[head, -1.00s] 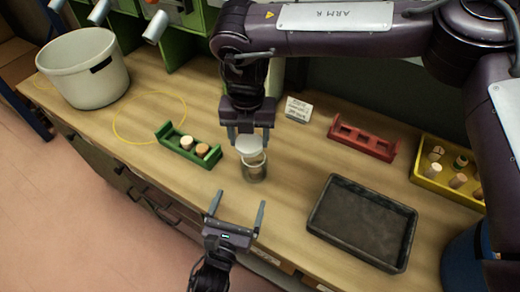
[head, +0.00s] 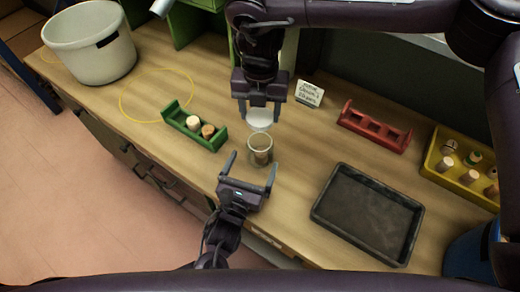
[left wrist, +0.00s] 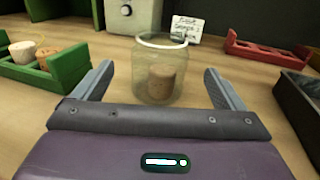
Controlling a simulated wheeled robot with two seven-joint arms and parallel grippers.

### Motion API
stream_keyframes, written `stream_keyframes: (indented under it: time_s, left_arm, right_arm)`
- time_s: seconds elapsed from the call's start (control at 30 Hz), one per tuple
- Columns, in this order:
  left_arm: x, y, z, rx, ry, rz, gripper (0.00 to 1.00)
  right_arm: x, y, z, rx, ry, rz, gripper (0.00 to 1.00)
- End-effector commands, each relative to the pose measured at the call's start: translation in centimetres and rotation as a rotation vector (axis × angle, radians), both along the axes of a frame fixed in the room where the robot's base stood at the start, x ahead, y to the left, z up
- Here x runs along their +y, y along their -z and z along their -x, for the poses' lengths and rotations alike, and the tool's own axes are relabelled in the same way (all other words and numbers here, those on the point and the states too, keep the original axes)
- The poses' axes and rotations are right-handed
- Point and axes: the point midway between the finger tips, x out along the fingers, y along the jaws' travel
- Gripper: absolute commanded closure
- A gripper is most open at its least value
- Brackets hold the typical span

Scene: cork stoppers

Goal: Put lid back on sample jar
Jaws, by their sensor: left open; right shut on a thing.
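The sample jar (head: 260,149) is clear glass and stands upright and open on the bench. A cork stopper (left wrist: 161,82) is inside it. The white round lid (head: 259,118) is in my right gripper (head: 259,113), which is shut on it. The lid is just behind the jar's mouth in the head view, off the jar. My left gripper (head: 248,170) is open and empty, in front of the jar. In the left wrist view the jar (left wrist: 160,68) stands beyond and between the open fingers; I cannot tell whether they reach around it.
A green rack (head: 194,128) with two corks is left of the jar. A black tray (head: 368,212) lies to the right. A red rack (head: 375,127), a yellow bin (head: 437,165) of corks and a small sign (head: 309,93) are farther back. A pale bucket (head: 90,45) stands far left.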

Motion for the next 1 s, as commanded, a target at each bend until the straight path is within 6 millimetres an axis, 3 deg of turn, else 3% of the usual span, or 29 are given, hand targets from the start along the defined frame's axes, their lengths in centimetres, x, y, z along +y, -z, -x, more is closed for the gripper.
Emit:
stream_keyframes:
  time_s: [0.2,0.4,0.87,1.0]
  left_arm:
    - [-1.4,-0.1,-4.1,-0.002,-0.001,0.001,0.08]
    - [-2.3,0.0,-6.7,0.000,-0.001,0.001,0.08]
    - [-2.6,0.0,-7.7,0.002,0.000,0.000,0.08]
    - [-2.6,0.0,-7.7,0.001,0.000,0.001,0.24]
  right_arm:
    - [0.0,0.0,0.0,0.000,0.000,0.000,0.64]
    - [0.0,0.0,0.0,0.000,0.000,0.000,0.64]
    - [0.0,0.0,0.0,0.000,0.000,0.000,0.64]
    - [0.0,0.0,0.0,0.000,0.000,0.000,0.64]
